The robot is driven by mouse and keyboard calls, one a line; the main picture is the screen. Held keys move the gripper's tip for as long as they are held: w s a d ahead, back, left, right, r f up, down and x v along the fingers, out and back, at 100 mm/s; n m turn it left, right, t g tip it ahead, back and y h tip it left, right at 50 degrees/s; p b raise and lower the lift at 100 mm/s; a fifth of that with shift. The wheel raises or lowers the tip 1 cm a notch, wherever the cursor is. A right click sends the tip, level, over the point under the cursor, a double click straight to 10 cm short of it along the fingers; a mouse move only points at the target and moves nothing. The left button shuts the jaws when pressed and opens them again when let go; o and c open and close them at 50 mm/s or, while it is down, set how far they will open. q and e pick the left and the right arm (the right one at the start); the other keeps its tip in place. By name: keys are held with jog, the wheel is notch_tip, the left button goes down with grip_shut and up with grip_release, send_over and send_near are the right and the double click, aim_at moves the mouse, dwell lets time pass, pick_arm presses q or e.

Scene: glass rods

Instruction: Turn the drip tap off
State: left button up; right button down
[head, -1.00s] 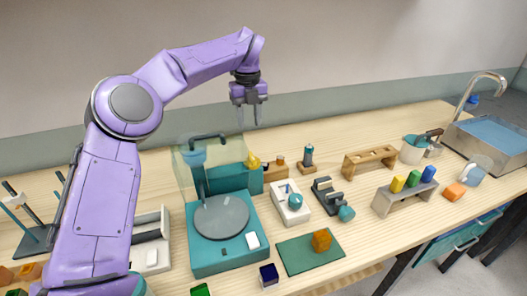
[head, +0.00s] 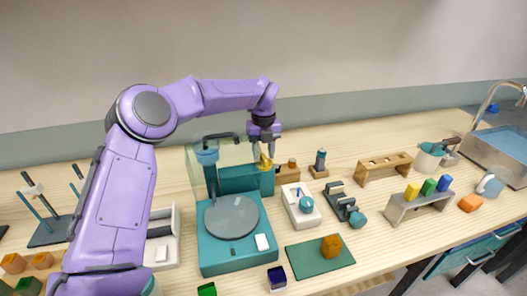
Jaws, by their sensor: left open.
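A teal apparatus with a grey round plate (head: 231,217) stands at the middle left of the bench, with a dark upright, a curved arm and a clear panel. A teal block (head: 238,179) is at its back, and a small yellow part (head: 264,162) shows at that block's right end. I cannot tell for certain which of these parts is the drip tap. My left gripper (head: 264,152) points down with open fingers at the yellow part, partly covering it. I cannot tell whether the fingers touch it. My right gripper is out of view.
A wooden block (head: 288,172), a dark bottle on a base (head: 320,163) and a white device (head: 301,204) stand close to the right. A green mat (head: 305,258) with an orange block lies in front. A sink with a tall faucet (head: 488,100) is at the far right.

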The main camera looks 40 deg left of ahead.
pick_arm(q)
grip_shut()
jog(key=shift+m, duration=0.4)
jog(key=m+p, duration=0.2)
jog(key=m, duration=0.1)
jog(key=shift+w+d+r, duration=0.1)
jog(key=m, duration=0.2)
jog(key=m+p, duration=0.2)
jog(key=m, duration=0.1)
jog(key=shift+w+d+m, duration=0.1)
jog(key=shift+d+m, duration=0.15)
jog(key=shift+m, duration=0.05)
jog(key=m+p, duration=0.2)
jog(key=m, duration=0.2)
jog(key=shift+d, duration=0.15)
jog(key=m+p, duration=0.1)
jog(key=m, duration=0.3)
jog(key=shift+d+p, duration=0.2)
jog(key=shift+p, duration=0.15)
jog(key=shift+m, duration=0.5)
